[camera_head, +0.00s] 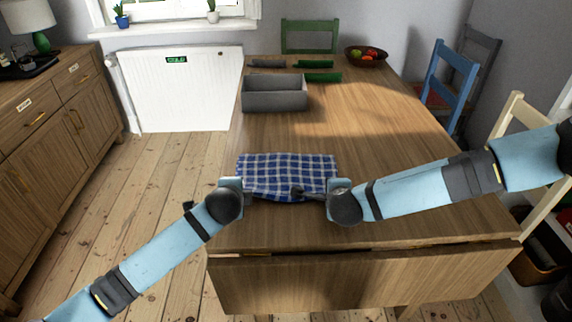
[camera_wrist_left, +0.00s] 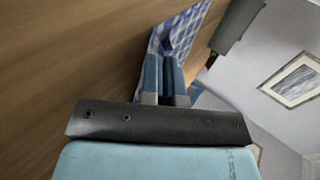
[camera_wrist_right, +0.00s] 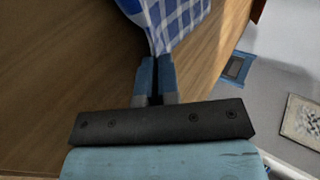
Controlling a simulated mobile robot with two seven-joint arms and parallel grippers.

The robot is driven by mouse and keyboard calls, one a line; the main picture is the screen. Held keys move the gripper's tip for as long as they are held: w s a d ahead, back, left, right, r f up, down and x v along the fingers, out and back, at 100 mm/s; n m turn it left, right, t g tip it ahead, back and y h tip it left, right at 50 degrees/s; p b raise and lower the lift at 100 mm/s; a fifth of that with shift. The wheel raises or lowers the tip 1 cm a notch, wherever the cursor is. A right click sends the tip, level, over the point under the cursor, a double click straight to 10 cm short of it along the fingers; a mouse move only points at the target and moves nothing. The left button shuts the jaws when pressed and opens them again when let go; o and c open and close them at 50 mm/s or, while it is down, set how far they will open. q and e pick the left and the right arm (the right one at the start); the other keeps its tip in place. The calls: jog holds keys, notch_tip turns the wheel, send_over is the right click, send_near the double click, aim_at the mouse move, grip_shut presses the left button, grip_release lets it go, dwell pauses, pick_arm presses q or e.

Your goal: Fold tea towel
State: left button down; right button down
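The blue and white checked tea towel (camera_head: 287,172) lies on the near part of the wooden table, with its near edge bunched between my grippers. My left gripper (camera_head: 252,193) is at the towel's near left corner. In the left wrist view its fingers (camera_wrist_left: 166,75) are close together with the towel (camera_wrist_left: 184,25) at their tips. My right gripper (camera_head: 322,194) is at the near right corner. In the right wrist view its fingers (camera_wrist_right: 155,75) are nearly together, with a gathered corner of the towel (camera_wrist_right: 172,18) between the tips.
A grey open box (camera_head: 275,101) stands on the table (camera_head: 370,130) behind the towel. A fruit bowl (camera_head: 366,60) and green and dark items (camera_head: 318,77) are at the far end. Chairs (camera_head: 448,85) stand along the right side. The tabletop around the towel is clear.

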pick_arm(q)
jog(key=shift+s+f, duration=0.15)
pick_arm(e)
jog(key=shift+d+f, duration=0.1)
jog(key=shift+d, duration=0.25)
pick_arm(q)
jog(key=c, duration=1)
grip_release()
pick_arm(e)
jog(key=c, duration=1)
grip_release()
pick_arm(q)
jog(key=s+r, duration=0.6)
jog(key=r, duration=0.3)
pick_arm(e)
jog(key=s+r, duration=0.6)
jog(key=r, duration=0.3)
jog(key=shift+s, duration=0.1)
